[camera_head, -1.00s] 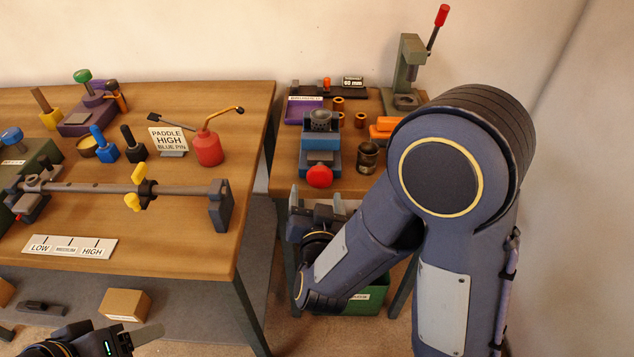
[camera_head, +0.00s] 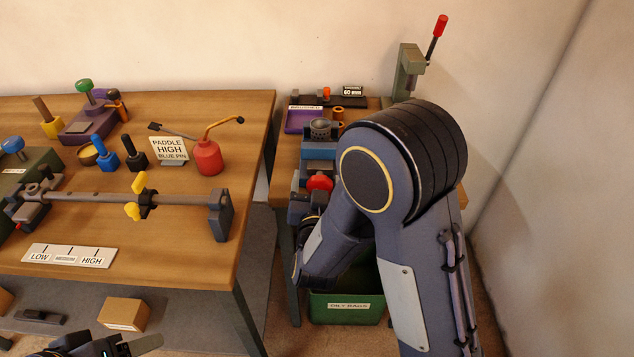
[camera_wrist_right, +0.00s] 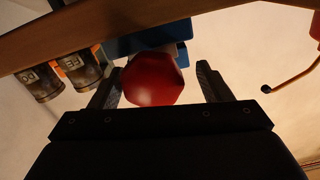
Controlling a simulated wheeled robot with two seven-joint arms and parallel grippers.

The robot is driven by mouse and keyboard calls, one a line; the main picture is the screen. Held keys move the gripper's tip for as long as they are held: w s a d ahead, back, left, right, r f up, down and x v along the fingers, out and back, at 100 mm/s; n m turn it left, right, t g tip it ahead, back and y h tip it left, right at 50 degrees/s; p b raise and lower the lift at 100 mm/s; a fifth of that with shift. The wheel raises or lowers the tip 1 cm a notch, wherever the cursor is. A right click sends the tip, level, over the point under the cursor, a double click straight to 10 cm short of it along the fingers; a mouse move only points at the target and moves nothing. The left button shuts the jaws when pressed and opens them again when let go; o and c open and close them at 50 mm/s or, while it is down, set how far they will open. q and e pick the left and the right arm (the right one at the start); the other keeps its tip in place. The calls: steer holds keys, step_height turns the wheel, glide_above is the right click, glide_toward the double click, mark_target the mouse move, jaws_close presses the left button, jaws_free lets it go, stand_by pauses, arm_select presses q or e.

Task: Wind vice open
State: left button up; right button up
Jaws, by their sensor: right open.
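The blue vice (camera_head: 319,149) stands on the small right-hand bench, with its red knob (camera_head: 320,183) facing the front edge. In the right wrist view the red knob (camera_wrist_right: 152,80) sits between the two open fingers of my right gripper (camera_wrist_right: 160,85), nearer the left finger. The blue vice body (camera_wrist_right: 150,40) shows behind it. In the head view my right gripper (camera_head: 308,195) is at the knob, partly hidden by my own arm. I cannot tell whether a finger touches the knob. My left gripper (camera_head: 130,346) shows only in part at the bottom left edge.
A green bin (camera_head: 346,308) stands on the floor below the bench. A green press (camera_head: 410,70) with a red-tipped lever stands behind my right arm.

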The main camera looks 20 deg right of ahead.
steer(key=c, duration=0.8)
steer(key=shift+a+r, duration=0.1)
steer(key=shift+c, duration=0.8)
steer(key=shift+n, duration=0.3)
steer(key=n+p, duration=0.1)
steer(key=n, duration=0.3)
steer(key=shift+a+r+n, duration=0.1)
steer(key=shift+n, duration=0.2)
steer(key=n+p, duration=0.1)
steer(key=n, duration=0.3)
steer(key=shift+n+p, duration=0.3)
steer(key=shift+p, duration=0.1)
steer(key=n+p, duration=0.2)
steer(key=n, duration=0.3)
steer(key=shift+a, duration=0.15)
steer(key=n+p, duration=0.1)
steer(key=n, duration=0.4)
steer(key=shift+w+f+p, duration=0.1)
steer(key=shift+f+p, duration=0.25)
steer(key=shift+f, duration=0.05)
